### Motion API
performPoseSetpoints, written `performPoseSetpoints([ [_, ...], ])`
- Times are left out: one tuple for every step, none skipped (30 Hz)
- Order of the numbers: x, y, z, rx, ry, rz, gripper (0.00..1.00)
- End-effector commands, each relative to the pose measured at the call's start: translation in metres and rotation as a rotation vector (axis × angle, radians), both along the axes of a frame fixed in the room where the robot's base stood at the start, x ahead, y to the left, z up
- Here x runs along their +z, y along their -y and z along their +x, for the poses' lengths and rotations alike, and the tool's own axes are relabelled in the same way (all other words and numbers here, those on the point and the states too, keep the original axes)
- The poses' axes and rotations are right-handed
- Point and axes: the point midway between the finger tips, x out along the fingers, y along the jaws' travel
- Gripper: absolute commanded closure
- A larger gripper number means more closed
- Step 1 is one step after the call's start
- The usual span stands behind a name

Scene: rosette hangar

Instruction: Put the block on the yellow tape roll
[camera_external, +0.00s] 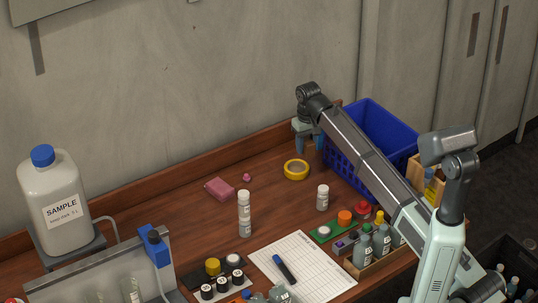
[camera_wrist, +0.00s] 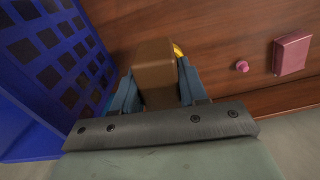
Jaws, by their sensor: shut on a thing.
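My gripper (camera_external: 308,143) is at the back of the table, above the surface between the blue basket and the yellow tape roll. In the wrist view its blue fingers are shut on a brown block (camera_wrist: 155,72). The block cannot be made out clearly in the external view. The yellow tape roll (camera_external: 296,170) lies flat on the table, in front of my gripper in the external view. In the wrist view only a sliver of the tape roll (camera_wrist: 178,50) shows beside the block, which hides the rest.
The blue basket (camera_external: 368,115) stands close to the right of my gripper. A pink block-like piece (camera_external: 219,189) and a small pink knob (camera_external: 247,177) lie left of the tape roll. White bottles (camera_external: 244,214) (camera_external: 322,198) stand nearer the front. A raised wooden edge runs behind.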

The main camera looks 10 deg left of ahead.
Motion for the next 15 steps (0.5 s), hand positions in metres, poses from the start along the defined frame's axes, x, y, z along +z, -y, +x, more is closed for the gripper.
performPoseSetpoints([
  [-0.003,-0.008,0.018,0.000,-0.001,-0.001,0.89],
  [-0.004,-0.011,0.025,0.004,-0.001,-0.001,0.89],
  [-0.005,-0.017,0.030,0.015,-0.001,-0.001,0.89],
  [-0.006,-0.021,0.034,0.023,-0.001,-0.001,0.89],
  [-0.005,-0.024,0.037,0.031,-0.001,-0.001,0.89],
  [-0.004,-0.028,0.041,0.042,0.000,0.000,0.89],
  [-0.003,-0.030,0.043,0.052,0.000,0.000,0.89],
  [-0.003,-0.032,0.045,0.060,0.000,0.000,0.89],
  [-0.002,-0.035,0.047,0.075,0.000,0.000,0.89],
  [-0.003,-0.035,0.047,0.089,0.000,0.000,0.89],
  [-0.003,-0.035,0.047,0.099,0.000,0.000,0.89],
  [-0.004,-0.035,0.047,0.110,0.000,0.000,0.89],
  [-0.005,-0.035,0.047,0.117,0.000,0.000,0.89],
  [-0.007,-0.034,0.047,0.121,0.000,0.000,0.89],
  [-0.010,-0.034,0.047,0.124,-0.001,-0.001,0.89],
])
